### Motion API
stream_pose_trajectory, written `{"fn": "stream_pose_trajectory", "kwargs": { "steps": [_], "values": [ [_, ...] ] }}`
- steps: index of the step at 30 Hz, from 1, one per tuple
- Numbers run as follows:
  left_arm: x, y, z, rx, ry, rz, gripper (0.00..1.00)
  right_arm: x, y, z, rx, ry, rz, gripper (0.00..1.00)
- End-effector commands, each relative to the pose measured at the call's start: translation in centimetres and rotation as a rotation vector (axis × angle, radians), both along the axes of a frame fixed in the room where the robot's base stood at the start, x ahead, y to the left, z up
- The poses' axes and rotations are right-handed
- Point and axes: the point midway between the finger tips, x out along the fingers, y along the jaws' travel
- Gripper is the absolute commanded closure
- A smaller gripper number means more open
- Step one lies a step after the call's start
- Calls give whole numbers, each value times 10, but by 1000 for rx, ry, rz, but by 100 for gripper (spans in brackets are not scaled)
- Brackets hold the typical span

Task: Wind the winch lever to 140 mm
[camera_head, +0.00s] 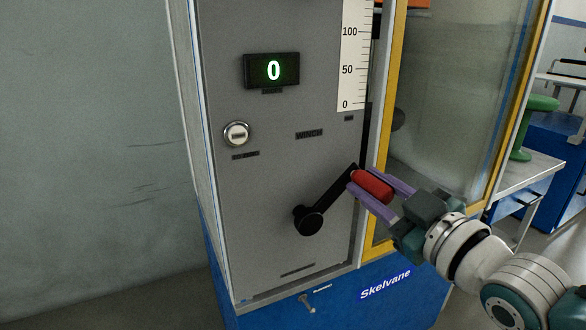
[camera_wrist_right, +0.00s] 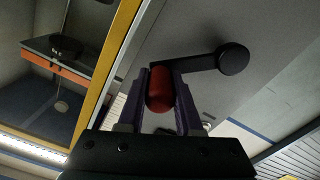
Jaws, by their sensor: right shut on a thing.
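The black winch lever (camera_head: 327,197) is mounted on the grey front panel. Its arm points up and to the right from its round hub (camera_head: 308,221). My right gripper (camera_head: 370,185) is shut on the lever's red handle (camera_head: 373,187), with a purple finger on either side of it. In the right wrist view the red handle (camera_wrist_right: 159,91) sits between the fingers, and the black hub (camera_wrist_right: 233,58) shows beyond it. The display (camera_head: 272,70) reads 0 in green. The vertical scale (camera_head: 354,55) shows marks 0, 50 and 100. My left gripper is not in view.
A yellow-framed clear door (camera_head: 440,110) stands just right of the panel, close to my right arm. A round silver knob or lock (camera_head: 236,134) is at the panel's left. A small handle (camera_head: 307,303) sticks out from the blue base below.

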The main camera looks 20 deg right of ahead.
Motion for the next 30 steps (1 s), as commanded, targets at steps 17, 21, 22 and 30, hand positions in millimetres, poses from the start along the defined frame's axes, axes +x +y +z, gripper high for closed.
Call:
{"fn": "stream_pose_trajectory", "kwargs": {
  "steps": [17, 21, 22, 30],
  "values": [
    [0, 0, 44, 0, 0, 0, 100, -3, 46, 33, -541, -49, 1, 100],
    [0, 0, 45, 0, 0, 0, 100, -4, 58, 36, -660, -60, 0, 100],
    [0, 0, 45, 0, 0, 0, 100, -4, 60, 36, -684, -62, 1, 100],
    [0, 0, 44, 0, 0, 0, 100, -6, 77, 37, -852, -75, 1, 100]
  ]
}}
